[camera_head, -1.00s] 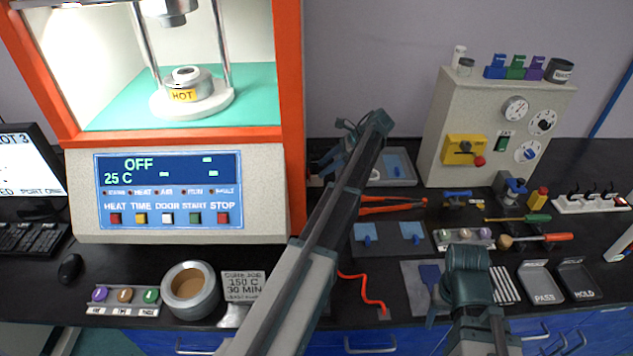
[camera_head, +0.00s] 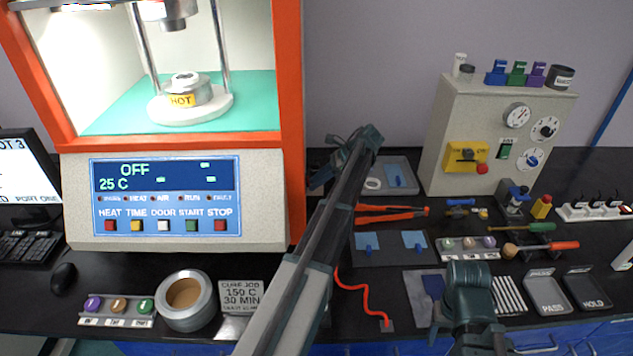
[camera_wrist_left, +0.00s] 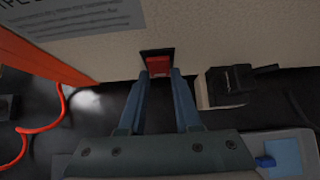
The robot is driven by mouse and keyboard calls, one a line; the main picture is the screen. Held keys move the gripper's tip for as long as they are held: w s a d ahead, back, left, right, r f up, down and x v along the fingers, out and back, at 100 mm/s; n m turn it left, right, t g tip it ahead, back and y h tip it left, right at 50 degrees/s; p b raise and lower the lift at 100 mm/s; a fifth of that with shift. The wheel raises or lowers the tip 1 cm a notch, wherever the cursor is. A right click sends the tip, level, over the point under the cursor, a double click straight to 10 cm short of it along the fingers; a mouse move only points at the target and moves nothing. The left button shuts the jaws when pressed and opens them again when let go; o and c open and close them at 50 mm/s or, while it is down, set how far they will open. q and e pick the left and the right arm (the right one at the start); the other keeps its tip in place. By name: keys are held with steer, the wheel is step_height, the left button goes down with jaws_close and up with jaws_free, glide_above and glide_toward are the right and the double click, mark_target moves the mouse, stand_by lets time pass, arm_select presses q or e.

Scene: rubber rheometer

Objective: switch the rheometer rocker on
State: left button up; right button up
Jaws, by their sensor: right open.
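The rheometer (camera_head: 270,170) is a pale machine with an orange frame at the left of the head view. Its display (camera_head: 166,175) reads OFF and 25 C. The red rocker (camera_wrist_left: 159,65) sits in a dark frame on a pale wall in the left wrist view; the head view does not show it. My left gripper (camera_wrist_left: 160,76) has its two fingers apart, with the rocker between and just beyond the tips; contact cannot be told. In the head view my left arm partly covers this gripper. My right gripper (camera_head: 446,312) is open, low over the bench at right, its fingers mostly hidden.
A black box-like part (camera_wrist_left: 230,86) is close right of the left gripper. An orange-red cable (camera_head: 366,292) lies on the bench. A grey tray (camera_head: 408,178) and orange tongs (camera_head: 390,213) lie right of my left arm. A pale cabinet (camera_head: 480,120) stands at the back right.

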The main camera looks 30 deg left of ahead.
arm_select(q)
jaws_close()
steer(key=y+b, duration=0.1)
steer(key=b, duration=0.2)
steer(key=g+y+b, duration=0.1)
steer(key=y+b, duration=0.1)
steer(key=b, duration=0.1)
steer(key=shift+f+g, duration=0.3)
steer(key=shift+f, duration=0.1)
steer(key=o, duration=0.8)
jaws_free()
steer(key=shift+o, duration=0.2)
steer(key=shift+d, duration=0.1)
